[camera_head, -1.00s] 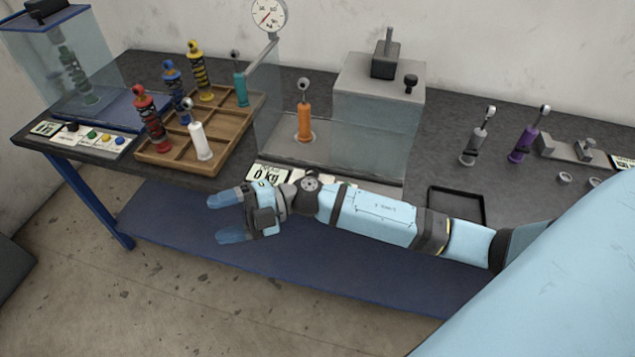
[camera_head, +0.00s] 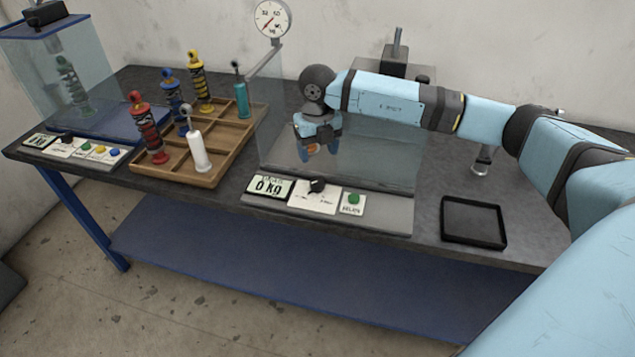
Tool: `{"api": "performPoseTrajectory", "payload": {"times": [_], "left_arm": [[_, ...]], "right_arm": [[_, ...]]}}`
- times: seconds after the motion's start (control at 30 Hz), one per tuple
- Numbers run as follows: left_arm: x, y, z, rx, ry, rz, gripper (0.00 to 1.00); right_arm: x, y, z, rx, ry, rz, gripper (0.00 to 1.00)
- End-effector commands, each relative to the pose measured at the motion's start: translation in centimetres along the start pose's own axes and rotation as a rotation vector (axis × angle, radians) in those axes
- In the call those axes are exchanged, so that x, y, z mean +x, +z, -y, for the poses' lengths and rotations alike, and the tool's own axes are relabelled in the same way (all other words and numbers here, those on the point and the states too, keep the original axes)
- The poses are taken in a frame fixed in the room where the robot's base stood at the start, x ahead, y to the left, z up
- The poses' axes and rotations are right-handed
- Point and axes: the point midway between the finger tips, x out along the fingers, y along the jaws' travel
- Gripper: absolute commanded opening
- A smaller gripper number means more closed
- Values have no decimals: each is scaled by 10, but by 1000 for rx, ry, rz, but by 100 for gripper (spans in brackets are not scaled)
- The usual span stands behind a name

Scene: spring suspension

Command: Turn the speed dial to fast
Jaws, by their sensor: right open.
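A black knob (camera_head: 316,186) sits on a white label plate on the front ledge of the middle station, between the 0 kg display (camera_head: 269,187) and a green button (camera_head: 353,198). A second dark knob (camera_head: 66,138) sits on the left station's panel. The lettering is too small to tell which is the speed dial. My right gripper (camera_head: 318,153) points down, open, behind and above the middle knob, apart from it. A bit of the orange shock absorber (camera_head: 312,149) shows at its fingers; the rest is hidden. My left gripper is not in view.
Clear panels (camera_head: 375,165) stand around the middle station. A round gauge (camera_head: 271,20) rises behind it. A wooden tray (camera_head: 233,140) with several shock absorbers is to the left. An empty black tray (camera_head: 473,222) is to the right.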

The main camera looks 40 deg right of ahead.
Motion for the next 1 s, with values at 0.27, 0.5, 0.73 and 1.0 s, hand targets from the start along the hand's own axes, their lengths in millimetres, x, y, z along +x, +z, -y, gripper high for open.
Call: {"api": "performPoseTrajectory", "payload": {"times": [0.27,0.5,0.73,1.0], "left_arm": [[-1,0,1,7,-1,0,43],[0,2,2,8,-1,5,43],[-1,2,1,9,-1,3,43],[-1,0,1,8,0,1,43]], "right_arm": [[62,-1,-1,-1,2,-4,65],[96,-1,-2,-2,3,-2,65],[106,0,-2,-3,3,-1,65],[106,0,-2,-3,4,-1,49]]}}
